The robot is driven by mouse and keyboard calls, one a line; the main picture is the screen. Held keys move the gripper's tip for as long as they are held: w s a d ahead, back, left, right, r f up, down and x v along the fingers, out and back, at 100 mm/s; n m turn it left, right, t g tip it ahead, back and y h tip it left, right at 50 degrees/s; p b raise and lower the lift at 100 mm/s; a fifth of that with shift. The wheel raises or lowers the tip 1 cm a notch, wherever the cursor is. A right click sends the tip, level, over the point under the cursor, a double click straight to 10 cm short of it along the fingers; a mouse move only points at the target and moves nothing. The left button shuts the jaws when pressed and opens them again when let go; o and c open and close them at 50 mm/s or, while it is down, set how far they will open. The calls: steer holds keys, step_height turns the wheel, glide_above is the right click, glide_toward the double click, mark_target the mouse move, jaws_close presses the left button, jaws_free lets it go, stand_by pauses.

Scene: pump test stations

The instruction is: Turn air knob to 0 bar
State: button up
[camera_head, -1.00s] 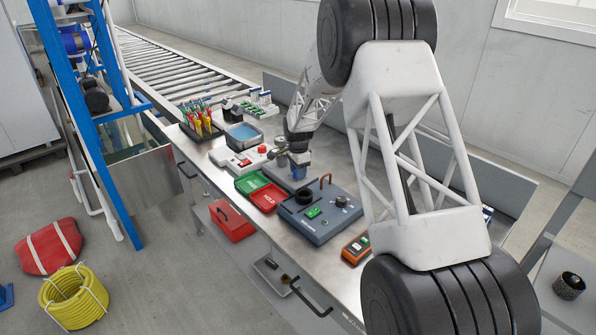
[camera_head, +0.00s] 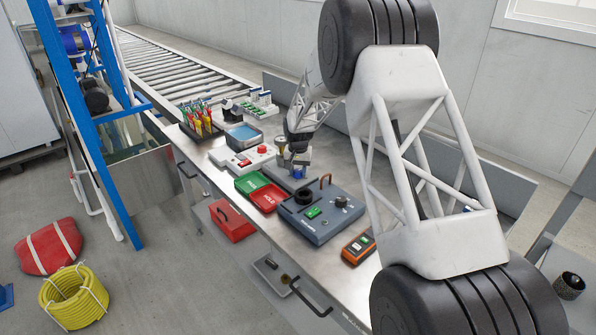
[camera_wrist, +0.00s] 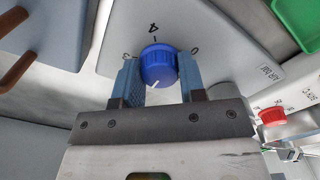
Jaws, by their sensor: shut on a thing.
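The blue air knob (camera_wrist: 158,66) sits on a grey panel (camera_wrist: 205,25) in the wrist view. A white pointer line on its side faces the lower left. The panel has a "4" above the knob, a "0" at its upper right and a partly hidden mark at its left. My gripper (camera_wrist: 157,80) has its two blue-padded fingers on either side of the knob and is shut on it.
A dark blue box (camera_head: 318,230) with a black dial and brown handle stands close in front. Green (camera_head: 252,182) and red (camera_head: 267,198) trays lie to the left. An orange meter (camera_head: 358,248) lies at the right.

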steer(key=n, duration=0.3)
steer(key=shift+n, duration=0.4)
steer(key=n, duration=0.3)
steer(key=shift+n, duration=0.3)
steer(key=n, duration=1.3)
steer(key=shift+n, duration=0.3)
steer(key=n, duration=0.6)
steer(key=shift+n, duration=0.4)
steer(key=o, duration=0.9)
